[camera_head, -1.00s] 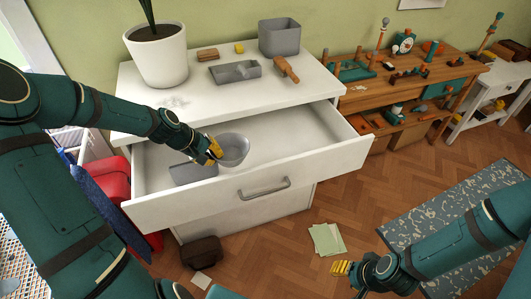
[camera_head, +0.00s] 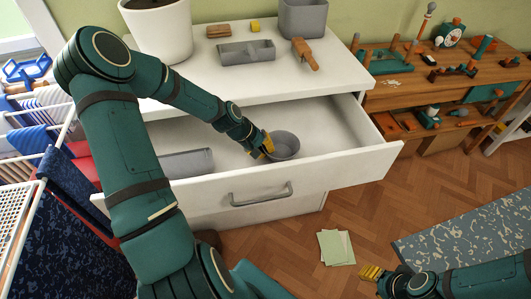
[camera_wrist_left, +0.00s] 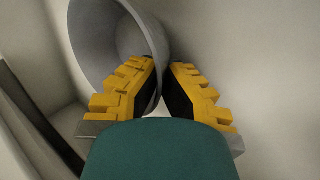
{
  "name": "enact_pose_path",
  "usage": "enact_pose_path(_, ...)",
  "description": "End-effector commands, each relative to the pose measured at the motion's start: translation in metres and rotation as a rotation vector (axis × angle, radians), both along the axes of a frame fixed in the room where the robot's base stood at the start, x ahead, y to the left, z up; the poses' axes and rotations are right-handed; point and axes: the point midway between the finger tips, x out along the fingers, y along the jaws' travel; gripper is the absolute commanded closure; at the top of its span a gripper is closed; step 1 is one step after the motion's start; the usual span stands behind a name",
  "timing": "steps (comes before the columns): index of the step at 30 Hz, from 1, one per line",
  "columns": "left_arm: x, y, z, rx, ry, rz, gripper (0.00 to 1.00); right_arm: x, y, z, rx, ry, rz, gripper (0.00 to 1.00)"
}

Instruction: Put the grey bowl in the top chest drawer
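The grey bowl (camera_head: 286,146) is upright inside the open top drawer (camera_head: 262,196) of the white chest. It also shows in the left wrist view (camera_wrist_left: 105,40), with its rim running between the fingers. My left gripper (camera_head: 267,146) is at the bowl's left side, its yellow fingers close together on the bowl's wall. I cannot tell whether the bowl's base touches the drawer floor. My right gripper (camera_head: 371,272) is low over the floor at the lower right, away from the chest; its finger gap does not show.
A grey box (camera_head: 187,163) lies in the drawer's left part. On the chest top stand a plant pot (camera_head: 158,30), a grey tray (camera_head: 246,52), a grey bin (camera_head: 303,17) and a wooden brush (camera_head: 304,55). A workbench (camera_head: 450,85) stands to the right. The drawer's right part is clear.

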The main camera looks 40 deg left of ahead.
Motion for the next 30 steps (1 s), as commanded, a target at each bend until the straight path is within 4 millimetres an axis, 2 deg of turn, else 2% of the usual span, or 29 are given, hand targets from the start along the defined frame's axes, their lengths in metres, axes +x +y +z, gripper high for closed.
enact_pose_path(1,0.0,-0.001,-0.008,-0.002,0.0,-0.001,1.0,0.001,0.0,-0.004,0.0,-0.001,0.0,0.53)
enact_pose_path(3,0.0,0.0,-0.011,0.0,0.0,-0.002,1.0,0.001,0.0,-0.005,0.0,-0.002,-0.001,0.53)
enact_pose_path(12,0.0,0.0,-0.013,0.001,-0.001,-0.002,1.0,0.001,0.0,-0.005,0.0,-0.002,-0.001,0.53)
enact_pose_path(13,0.0,0.0,-0.013,0.0,0.0,-0.001,0.94,0.001,0.0,-0.005,0.0,-0.002,-0.001,0.53)
enact_pose_path(15,0.0,0.0,-0.013,0.0,0.0,-0.001,0.7,0.001,0.0,-0.004,0.0,-0.002,-0.001,0.53)
enact_pose_path(16,0.0,0.0,-0.013,0.0,0.0,-0.001,0.66,0.001,0.0,-0.004,0.0,-0.002,-0.001,0.53)
enact_pose_path(25,0.0,0.0,-0.011,0.0,0.0,-0.001,0.66,0.001,0.0,-0.004,0.0,-0.002,-0.001,0.53)
enact_pose_path(30,-0.006,0.005,0.003,0.001,-0.001,0.001,0.66,0.0,0.0,0.003,0.0,0.0,-0.001,0.53)
